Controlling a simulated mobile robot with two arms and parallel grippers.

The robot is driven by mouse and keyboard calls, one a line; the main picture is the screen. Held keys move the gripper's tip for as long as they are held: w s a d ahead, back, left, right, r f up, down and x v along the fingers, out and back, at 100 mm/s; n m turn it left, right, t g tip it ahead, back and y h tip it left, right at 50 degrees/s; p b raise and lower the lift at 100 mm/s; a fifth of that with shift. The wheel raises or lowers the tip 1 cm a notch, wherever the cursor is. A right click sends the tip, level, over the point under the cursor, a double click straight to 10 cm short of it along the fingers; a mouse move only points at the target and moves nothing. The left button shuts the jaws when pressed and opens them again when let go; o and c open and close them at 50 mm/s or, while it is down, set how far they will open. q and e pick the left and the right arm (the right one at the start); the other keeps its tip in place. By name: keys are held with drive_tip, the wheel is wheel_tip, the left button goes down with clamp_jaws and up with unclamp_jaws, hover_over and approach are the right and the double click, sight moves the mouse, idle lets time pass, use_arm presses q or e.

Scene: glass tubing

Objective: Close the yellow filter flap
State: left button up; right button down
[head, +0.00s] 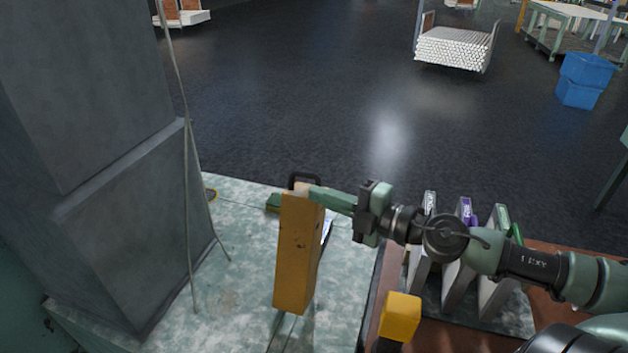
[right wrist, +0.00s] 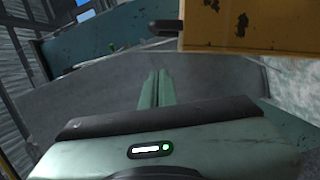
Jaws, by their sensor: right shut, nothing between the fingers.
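The yellow filter flap (head: 297,255) stands upright, slightly tilted, on a pale mottled green surface in the head view. A black handle (head: 304,179) shows at its top. My right gripper (head: 318,194) reaches in from the right, with its shut, empty fingers at the flap's top edge. I cannot tell whether they touch it. In the right wrist view, the shut green fingers (right wrist: 155,88) point forward, and the worn yellow flap (right wrist: 245,25) is at upper right with the dark handle (right wrist: 168,28) beside it. My left gripper is out of view.
A large grey cabinet (head: 95,130) with hanging cables stands at left. Several upright labelled folders or plates (head: 460,270) and a yellow block (head: 400,315) are at lower right. Farther back are a rack of tubes (head: 455,48) and blue bins (head: 583,80). The dark floor between is open.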

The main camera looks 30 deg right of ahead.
drive_tip(key=shift+r+p+x, duration=0.2)
drive_tip(key=shift+p+x, duration=0.9)
drive_tip(key=shift+x, duration=0.65)
drive_tip(key=shift+w+d+f+b, duration=0.2)
drive_tip(key=shift+w+d+f, duration=0.05)
drive_tip(key=shift+w+d, duration=0.5)
drive_tip(key=shift+w+d+f+b, duration=0.15)
drive_tip(key=shift+w+d+f, duration=0.15)
drive_tip(key=shift+w+d, duration=0.35)
